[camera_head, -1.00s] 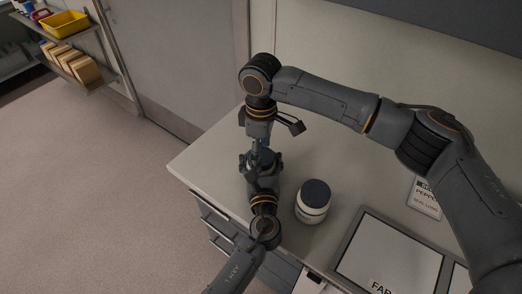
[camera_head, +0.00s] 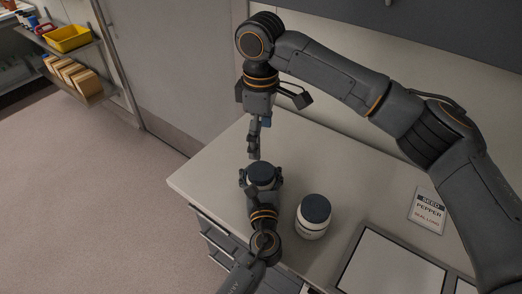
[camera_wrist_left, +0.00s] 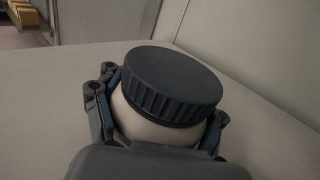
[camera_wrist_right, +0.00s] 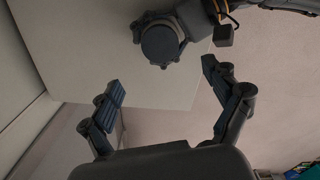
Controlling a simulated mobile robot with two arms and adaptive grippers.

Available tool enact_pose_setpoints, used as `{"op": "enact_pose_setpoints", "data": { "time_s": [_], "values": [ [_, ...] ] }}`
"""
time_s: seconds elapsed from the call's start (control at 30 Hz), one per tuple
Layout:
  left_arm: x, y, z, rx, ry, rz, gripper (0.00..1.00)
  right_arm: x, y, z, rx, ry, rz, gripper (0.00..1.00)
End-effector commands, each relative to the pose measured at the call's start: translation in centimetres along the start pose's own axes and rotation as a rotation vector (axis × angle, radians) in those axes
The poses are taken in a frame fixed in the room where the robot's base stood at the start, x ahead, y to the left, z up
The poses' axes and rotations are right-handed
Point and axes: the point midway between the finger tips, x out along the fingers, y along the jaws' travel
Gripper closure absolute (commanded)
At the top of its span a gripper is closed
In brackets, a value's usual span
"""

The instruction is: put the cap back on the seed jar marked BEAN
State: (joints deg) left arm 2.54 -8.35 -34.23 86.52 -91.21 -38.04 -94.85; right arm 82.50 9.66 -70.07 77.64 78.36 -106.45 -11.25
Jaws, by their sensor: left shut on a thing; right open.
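A white jar (camera_wrist_left: 150,130) with a dark ribbed cap (camera_wrist_left: 172,82) on its mouth is held upright between the fingers of my left gripper (camera_head: 261,178), over the counter's left part. The cap also shows from above in the head view (camera_head: 262,172) and the right wrist view (camera_wrist_right: 160,43). No marking on this jar is visible. My right gripper (camera_head: 255,148) points down above the cap, apart from it, open and empty. A second white jar (camera_head: 311,231) with a dark cap (camera_head: 315,208) stands to the right; its label is not readable.
A card (camera_head: 428,211) reading SEED PEPPER lies on the counter (camera_head: 340,165) at the right. A grey-framed pale panel (camera_head: 390,268) is at the front right. A shelf with a yellow bin (camera_head: 68,38) stands far left. The counter behind the jars is clear.

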Motion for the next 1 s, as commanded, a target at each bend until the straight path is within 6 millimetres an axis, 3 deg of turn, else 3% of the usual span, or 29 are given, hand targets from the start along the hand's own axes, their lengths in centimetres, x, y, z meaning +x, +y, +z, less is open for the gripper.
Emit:
{"op": "enact_pose_setpoints", "data": {
  "time_s": [0.17, 0.47, 0.5, 0.63, 1.0],
  "values": [
    [0.0, 0.0, -0.1, 0.000, 0.001, 0.000, 1.00, -1.5, 0.0, 0.0, 0.000, 0.000, 0.001, 0.12],
    [0.0, 0.0, 0.0, 0.000, 0.001, 0.000, 1.00, -1.6, 0.0, 0.0, 0.000, -0.001, 0.000, 0.12],
    [0.0, 0.0, 0.0, 0.000, 0.001, 0.000, 0.30, -1.6, 0.0, 0.0, 0.000, -0.001, 0.000, 0.12],
    [0.0, 0.0, 0.0, 0.000, 0.001, 0.000, 0.04, -1.6, 0.0, 0.0, 0.000, 0.000, 0.000, 0.12],
    [-0.1, 0.0, 0.0, 0.000, 0.000, 0.000, 0.03, -1.6, 0.0, 0.0, 0.000, 0.000, 0.000, 0.12]
  ]
}}
